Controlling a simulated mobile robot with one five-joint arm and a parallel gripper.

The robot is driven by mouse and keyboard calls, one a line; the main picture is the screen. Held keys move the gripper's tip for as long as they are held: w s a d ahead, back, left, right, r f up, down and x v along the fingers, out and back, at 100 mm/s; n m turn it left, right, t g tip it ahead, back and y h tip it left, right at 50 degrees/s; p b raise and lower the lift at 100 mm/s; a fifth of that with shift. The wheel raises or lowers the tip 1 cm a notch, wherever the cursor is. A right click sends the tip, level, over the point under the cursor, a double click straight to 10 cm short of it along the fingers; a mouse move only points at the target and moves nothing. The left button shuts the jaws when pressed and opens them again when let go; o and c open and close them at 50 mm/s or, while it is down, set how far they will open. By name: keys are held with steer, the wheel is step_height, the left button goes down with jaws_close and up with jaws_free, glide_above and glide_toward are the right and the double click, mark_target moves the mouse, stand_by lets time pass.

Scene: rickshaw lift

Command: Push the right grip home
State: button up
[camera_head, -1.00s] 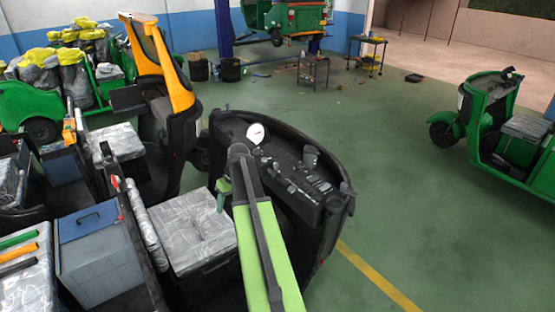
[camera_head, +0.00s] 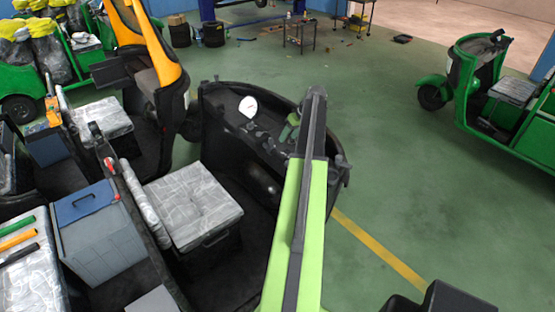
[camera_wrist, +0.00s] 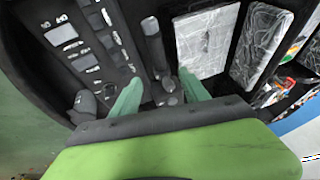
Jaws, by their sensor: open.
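The dashboard (camera_head: 225,120) of the open black rickshaw cab stands ahead, partly hidden by my arm. In the wrist view, a dark upright cylinder like a grip (camera_wrist: 152,42) stands beside the switch panel (camera_wrist: 88,38), beyond the gap between my fingers. I cannot tell for sure that it is the right grip, or how far it is seated. My gripper (camera_wrist: 161,92) is open, with two pale green fingers apart and nothing clearly held. In the head view, a green finger shows beside my arm over the dashboard; contact cannot be told.
A dark knob (camera_wrist: 87,102) stands left of my fingers. A plastic-wrapped seat (camera_head: 193,203) and grey bin (camera_head: 97,235) are at left. An orange-trimmed body (camera_head: 160,60) stands behind. A green rickshaw (camera_head: 500,90) is at right, with clear floor before it.

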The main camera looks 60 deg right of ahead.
mark_target(278, 153)
steer(key=b+x, duration=0.9)
steer(key=x, duration=0.3)
steer(key=shift+s+f+b, duration=0.15)
steer(key=shift+f+b, duration=0.05)
steer(key=shift+b, duration=0.15)
steer(key=shift+w+f+b, duration=0.25)
steer(key=shift+f+b, duration=0.1)
steer(key=shift+r, duration=0.1)
steer(key=shift+c, duration=0.4)
jaws_close()
